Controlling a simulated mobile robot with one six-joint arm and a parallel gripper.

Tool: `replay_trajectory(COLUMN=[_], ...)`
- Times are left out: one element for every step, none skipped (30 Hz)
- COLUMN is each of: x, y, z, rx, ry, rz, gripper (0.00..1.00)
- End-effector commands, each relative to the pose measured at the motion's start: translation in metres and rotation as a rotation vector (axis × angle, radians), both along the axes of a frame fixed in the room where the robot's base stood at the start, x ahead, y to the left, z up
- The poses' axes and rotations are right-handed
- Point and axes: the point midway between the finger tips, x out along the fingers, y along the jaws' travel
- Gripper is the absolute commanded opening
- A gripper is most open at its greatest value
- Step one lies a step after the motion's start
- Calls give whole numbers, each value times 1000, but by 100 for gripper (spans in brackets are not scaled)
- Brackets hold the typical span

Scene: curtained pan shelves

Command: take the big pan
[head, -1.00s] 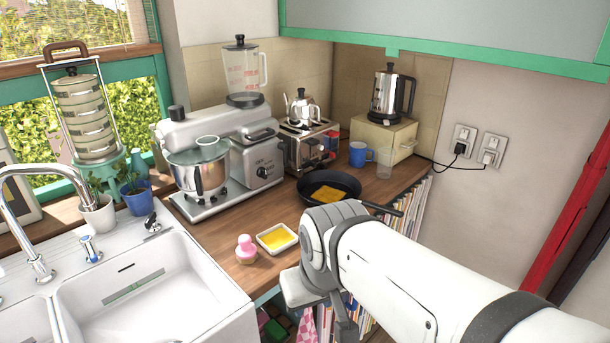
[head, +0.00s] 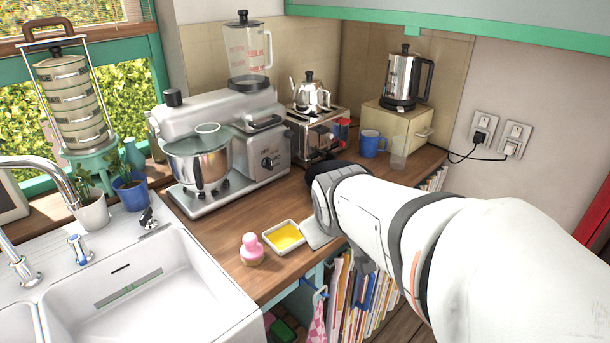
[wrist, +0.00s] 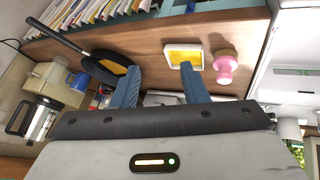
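A black frying pan with yellow food in it lies on the wooden counter. In the head view only a dark part of the pan (head: 318,168) shows behind my arm. In the wrist view the pan (wrist: 96,69) is left of my gripper's fingers, with its long black handle (wrist: 57,36) reaching to the upper left. My gripper (wrist: 159,70) is open, its two blue fingers apart with nothing between them. One finger covers part of the pan's right side. I cannot tell whether they touch. In the head view my arm hides most of the gripper.
A white dish of yellow food (head: 284,236) and a pink-topped shaker (head: 251,249) stand near the counter's front edge. A stand mixer (head: 215,150), toaster (head: 318,135), blue mug (head: 372,143) and clear cup (head: 400,152) stand behind. The sink (head: 150,285) is at left.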

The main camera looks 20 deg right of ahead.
Motion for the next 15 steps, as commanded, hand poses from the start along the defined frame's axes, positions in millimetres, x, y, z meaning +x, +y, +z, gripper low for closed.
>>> replay_trajectory(x=[23, 36, 52, 63, 73, 86, 94, 102, 110, 115, 119, 123, 125, 126, 126], y=[-31, -48, -69, -85, -101, -122, -136, -148, -165, -178, -190, -204, -213, -222, -232], z=[-23, -28, -33, -37, -41, -47, -51, -58, -66, -72, -78, -86, -92, -98, -105], rx=[-87, -146, -225, -286, -345, -424, -483, -529, -600, -655, -710, -778, -824, -868, -918], ry=[-44, -74, -112, -139, -163, -193, -215, -236, -262, -280, -296, -320, -337, -354, -376], rz=[30, 62, 106, 142, 177, 222, 256, 308, 366, 408, 450, 503, 541, 577, 620], gripper=[40, 40, 40, 40, 40, 40, 40, 40, 40, 40, 40, 40, 40, 40, 40])
